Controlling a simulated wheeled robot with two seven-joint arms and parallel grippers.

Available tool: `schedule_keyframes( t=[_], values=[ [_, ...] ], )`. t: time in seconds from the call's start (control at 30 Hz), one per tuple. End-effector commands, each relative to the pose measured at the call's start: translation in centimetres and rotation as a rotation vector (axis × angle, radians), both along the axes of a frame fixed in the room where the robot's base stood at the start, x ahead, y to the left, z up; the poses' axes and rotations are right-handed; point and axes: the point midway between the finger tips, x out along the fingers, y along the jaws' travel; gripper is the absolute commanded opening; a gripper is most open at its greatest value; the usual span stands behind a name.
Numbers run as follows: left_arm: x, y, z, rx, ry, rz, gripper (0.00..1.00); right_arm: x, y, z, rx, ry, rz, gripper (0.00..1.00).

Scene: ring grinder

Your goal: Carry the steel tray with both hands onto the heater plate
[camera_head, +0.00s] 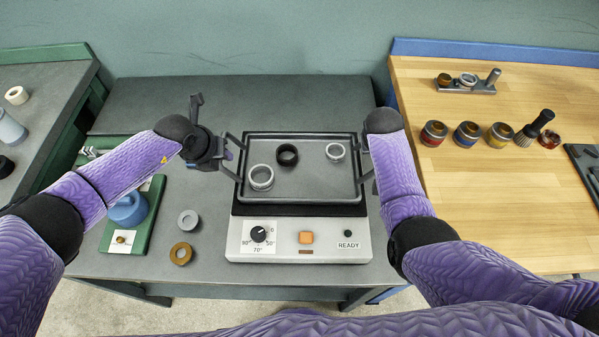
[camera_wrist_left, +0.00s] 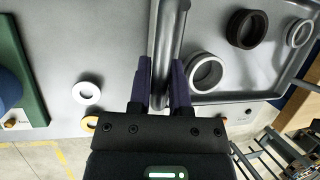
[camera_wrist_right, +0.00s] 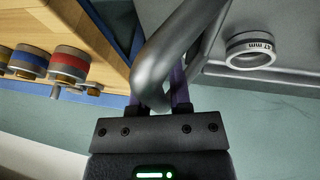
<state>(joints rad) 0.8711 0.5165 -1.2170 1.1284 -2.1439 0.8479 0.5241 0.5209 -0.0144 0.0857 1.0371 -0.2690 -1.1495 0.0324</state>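The steel tray (camera_head: 300,198) is a shallow grey rectangle with a bar handle at each side. It lies over the heater plate (camera_head: 285,210), whose dark front edge shows below it; I cannot tell whether they touch. Inside are a silver ring (camera_head: 261,178), a dark ring (camera_head: 287,155) and a smaller light ring (camera_head: 335,152), marked in mm in the right wrist view. My left gripper (camera_wrist_left: 162,85) has its fingers closed around the left handle (camera_wrist_left: 167,40). My right gripper (camera_wrist_right: 160,90) is closed around the right handle (camera_wrist_right: 170,50); in the head view my arm mostly hides it.

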Motion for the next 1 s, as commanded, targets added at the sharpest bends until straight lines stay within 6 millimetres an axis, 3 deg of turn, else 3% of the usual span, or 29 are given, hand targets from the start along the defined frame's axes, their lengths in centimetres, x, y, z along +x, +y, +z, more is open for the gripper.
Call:
schedule_keyframes(
  t=[0.03, 0.13, 0.47, 0.57, 0.8, 1.0],
  values=[
    [0.0, 0.0, 0.3, -0.001, -0.002, 0.0, 0.35, 0.0, 0.0, 0.2, 0.001, -0.002, 0.001, 0.35],
    [0.0, 0.0, 0.3, 0.0, -0.002, 0.0, 0.55, 0.0, 0.0, 0.3, 0.0, -0.002, 0.0, 0.55],
    [-0.1, 0.2, 0.7, 0.001, -0.001, 0.001, 0.55, 0.0, 0.0, 0.3, -0.001, -0.002, 0.0, 0.55],
    [-0.6, 0.6, 2.1, 0.0, -0.003, 0.0, 0.55, 0.0, 0.0, 0.3, -0.001, -0.002, 0.0, 0.55],
    [-2.9, 1.9, 8.0, 0.0, -0.005, 0.0, 0.55, 0.0, 0.0, 0.3, -0.001, -0.002, 0.0, 0.55],
    [-4.1, 2.6, 10.9, 0.0, -0.003, 0.002, 0.55, 0.0, 0.0, 0.3, -0.001, -0.002, 0.0, 0.55]
  ],
)
